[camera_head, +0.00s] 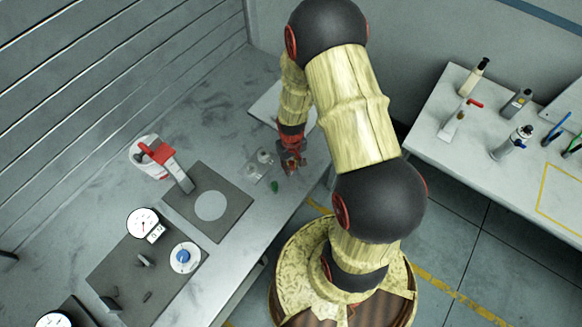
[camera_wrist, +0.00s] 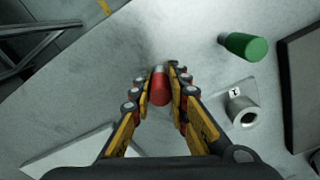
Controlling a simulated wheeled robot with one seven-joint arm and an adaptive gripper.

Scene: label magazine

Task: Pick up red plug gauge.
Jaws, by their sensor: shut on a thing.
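The red plug gauge (camera_wrist: 159,88) shows in the wrist view between the two fingers of my gripper (camera_wrist: 160,80), with a grey metal end pointing away. My gripper is shut on it, one finger on each side. In the head view my gripper (camera_head: 291,160) is over the grey bench, near its front edge; the red gauge cannot be told apart from the fingers there. I cannot tell whether the gauge is clear of the bench. A green plug gauge (camera_wrist: 244,46) lies on the bench to the right of my gripper in the wrist view.
A grey ring (camera_wrist: 243,111) with a small label lies right of my gripper. A dark mat (camera_head: 236,213) with a pale disc, a red-handled clamp (camera_head: 156,152) and a dial gauge (camera_head: 142,222) stand left. A second table (camera_head: 430,135) with several tools is at the right.

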